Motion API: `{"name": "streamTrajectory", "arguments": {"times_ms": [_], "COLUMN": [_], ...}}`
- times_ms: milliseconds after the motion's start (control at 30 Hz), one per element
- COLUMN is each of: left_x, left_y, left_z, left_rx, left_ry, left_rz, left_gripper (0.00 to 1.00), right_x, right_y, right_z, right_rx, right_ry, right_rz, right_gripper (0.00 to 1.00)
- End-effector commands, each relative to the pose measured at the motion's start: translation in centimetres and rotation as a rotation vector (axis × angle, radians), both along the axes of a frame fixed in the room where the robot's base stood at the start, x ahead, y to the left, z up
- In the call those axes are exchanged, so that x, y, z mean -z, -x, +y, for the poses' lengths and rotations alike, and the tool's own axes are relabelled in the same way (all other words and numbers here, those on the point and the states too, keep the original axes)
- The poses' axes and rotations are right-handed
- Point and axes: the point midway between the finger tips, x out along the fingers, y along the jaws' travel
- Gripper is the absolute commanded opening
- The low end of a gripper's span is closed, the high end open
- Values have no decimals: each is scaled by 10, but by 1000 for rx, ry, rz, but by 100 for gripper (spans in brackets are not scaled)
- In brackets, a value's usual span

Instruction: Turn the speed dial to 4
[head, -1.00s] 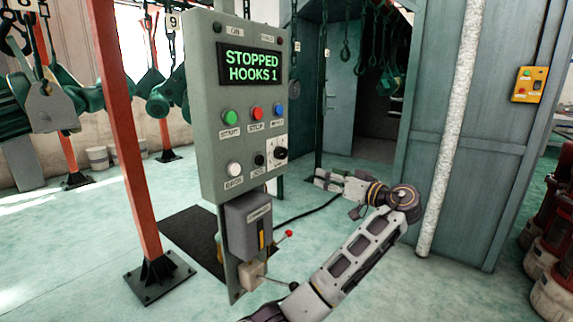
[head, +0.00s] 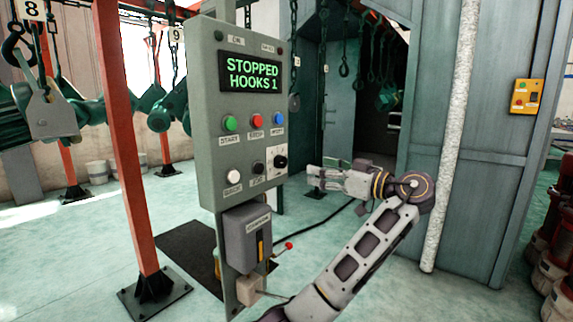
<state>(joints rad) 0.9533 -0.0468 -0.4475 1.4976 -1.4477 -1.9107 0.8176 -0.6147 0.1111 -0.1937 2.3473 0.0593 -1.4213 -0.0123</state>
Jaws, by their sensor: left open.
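The speed dial (head: 280,161) is a black knob on a white scale plate at the right edge of the grey control panel (head: 212,150). Its scale marks and pointer are too small to read. The panel's screen (head: 250,72) reads "STOPPED HOOKS 1" in green. My left gripper (head: 311,178) is open and empty, just right of the dial and slightly lower in the picture. Its fingers point left toward the panel's edge, and a gap shows between them and the dial. My right gripper is not in view.
Green, red and blue buttons (head: 257,121) sit above the dial; a white button (head: 233,176) and a black knob (head: 257,168) are to its left. A grey box (head: 246,240) and a red-tipped lever (head: 289,245) are below. An orange post (head: 125,150) stands left.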

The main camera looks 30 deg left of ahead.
Motion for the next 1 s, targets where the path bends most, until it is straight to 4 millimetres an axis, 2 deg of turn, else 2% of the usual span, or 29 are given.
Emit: {"name": "streamTrajectory", "arguments": {"times_ms": [267, 700, 1000], "left_x": [1, 1, 1], "left_y": [-4, -14, -20], "left_z": [26, 84, 119], "left_rx": [-2, -2, -2], "left_ry": [-1, -1, 0], "left_rz": [1, 0, 0], "left_gripper": [57, 57, 57], "right_x": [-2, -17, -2], "right_y": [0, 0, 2], "right_z": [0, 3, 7], "right_rx": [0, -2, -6], "right_ry": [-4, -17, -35], "right_rz": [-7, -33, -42], "right_gripper": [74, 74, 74]}}
